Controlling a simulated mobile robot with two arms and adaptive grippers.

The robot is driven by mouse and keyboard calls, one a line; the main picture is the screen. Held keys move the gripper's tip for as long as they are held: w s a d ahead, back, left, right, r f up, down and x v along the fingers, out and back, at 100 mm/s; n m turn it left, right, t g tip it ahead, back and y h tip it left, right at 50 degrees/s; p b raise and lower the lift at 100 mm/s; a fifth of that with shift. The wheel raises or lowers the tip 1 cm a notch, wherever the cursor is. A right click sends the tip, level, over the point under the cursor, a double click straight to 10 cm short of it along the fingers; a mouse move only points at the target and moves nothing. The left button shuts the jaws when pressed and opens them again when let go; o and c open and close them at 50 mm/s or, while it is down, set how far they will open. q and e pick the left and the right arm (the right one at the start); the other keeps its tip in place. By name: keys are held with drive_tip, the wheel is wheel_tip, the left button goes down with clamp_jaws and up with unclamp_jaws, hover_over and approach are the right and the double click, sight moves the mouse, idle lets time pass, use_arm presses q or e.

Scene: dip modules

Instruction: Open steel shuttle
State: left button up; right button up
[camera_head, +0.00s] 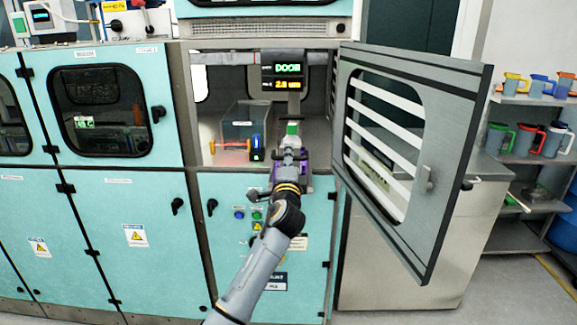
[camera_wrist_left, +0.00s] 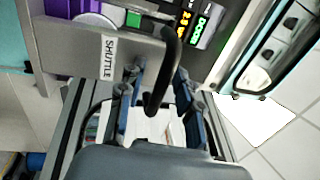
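The steel shuttle (camera_wrist_left: 65,48) shows in the left wrist view as a grey metal front with a white SHUTTLE label (camera_wrist_left: 108,58). A black curved handle (camera_wrist_left: 172,65) sticks out from it. My left gripper (camera_wrist_left: 153,92) has its two fingers apart, one on each side of the handle's end, with gaps visible; it looks open. In the head view my left gripper (camera_head: 290,158) reaches to the opening of the machine's compartment and hides most of the shuttle. My right gripper is in neither view.
The grey slotted door (camera_head: 452,150) stands swung open on the right. Inside the compartment are a clear box (camera_head: 243,118) and a lit display (camera_head: 288,68) reading DOOR. Teal cabinets (camera_head: 125,215) are on the left. A shelf (camera_head: 530,160) with coloured jugs stands at the far right.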

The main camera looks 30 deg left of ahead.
use_arm(q)
drive_tip(key=v, duration=1.1)
drive_tip(key=shift+s+d, duration=0.25)
drive_tip(key=shift+s, duration=0.05)
drive_tip(key=shift+f, duration=0.1)
